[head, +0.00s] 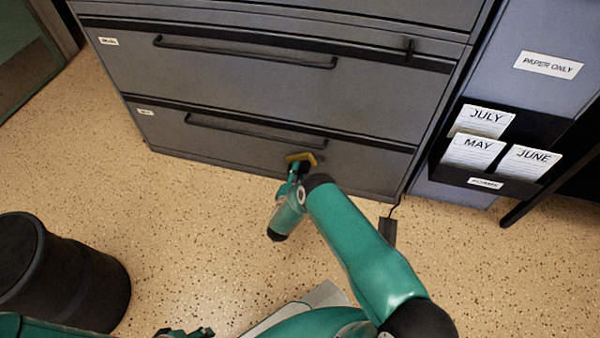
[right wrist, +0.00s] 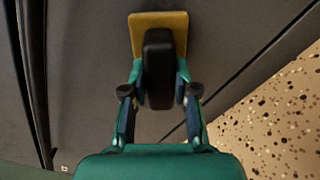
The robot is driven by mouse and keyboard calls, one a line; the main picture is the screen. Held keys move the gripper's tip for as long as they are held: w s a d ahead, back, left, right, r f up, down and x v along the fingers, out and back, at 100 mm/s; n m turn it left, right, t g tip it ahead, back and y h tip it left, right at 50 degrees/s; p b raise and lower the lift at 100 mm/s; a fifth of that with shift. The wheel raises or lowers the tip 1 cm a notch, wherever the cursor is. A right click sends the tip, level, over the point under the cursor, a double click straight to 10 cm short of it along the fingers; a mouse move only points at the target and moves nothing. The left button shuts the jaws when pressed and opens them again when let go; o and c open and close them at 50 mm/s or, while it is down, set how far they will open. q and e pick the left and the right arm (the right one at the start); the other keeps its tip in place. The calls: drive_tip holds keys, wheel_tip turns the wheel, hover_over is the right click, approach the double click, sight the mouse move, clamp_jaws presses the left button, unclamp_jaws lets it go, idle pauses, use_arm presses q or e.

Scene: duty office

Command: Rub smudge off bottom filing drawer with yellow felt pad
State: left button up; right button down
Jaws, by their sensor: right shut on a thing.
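The grey filing cabinet's bottom drawer (head: 250,148) is closed, with a long dark bar handle (head: 255,130). The yellow felt pad (head: 302,157) is at the lower part of this drawer front, right of centre. My right gripper (head: 299,168) is shut on the pad's black grip. In the right wrist view, the yellow pad (right wrist: 142,35) lies against or very close to the grey front, with the black grip (right wrist: 158,75) between my fingers. I cannot clearly make out the smudge; the pad and gripper hide part of the surface. My left gripper (head: 186,332) shows only partly at the bottom edge.
A black bin (head: 85,285) stands on the speckled floor at lower left. A blue-grey cabinet with a black card holder (head: 455,172) is to the right. A dark box with a cable (head: 388,232) lies by the drawer's right corner.

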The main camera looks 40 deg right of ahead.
drive_tip(key=shift+w+d+r, duration=0.1)
drive_tip(key=shift+r, duration=0.5)
drive_tip(key=shift+s+d+f+p, duration=0.1)
drive_tip(key=shift+s+d+p, duration=0.15)
drive_tip(key=shift+s+d, duration=0.45)
drive_tip(key=shift+s+d+f+p, duration=0.1)
drive_tip(key=shift+s+d+p, duration=0.25)
drive_tip(key=shift+s, duration=0.5)
drive_tip(key=s+d+b, duration=0.1)
drive_tip(key=s+d, duration=0.3)
drive_tip(key=s, duration=0.1)
drive_tip(key=shift+d, duration=0.35)
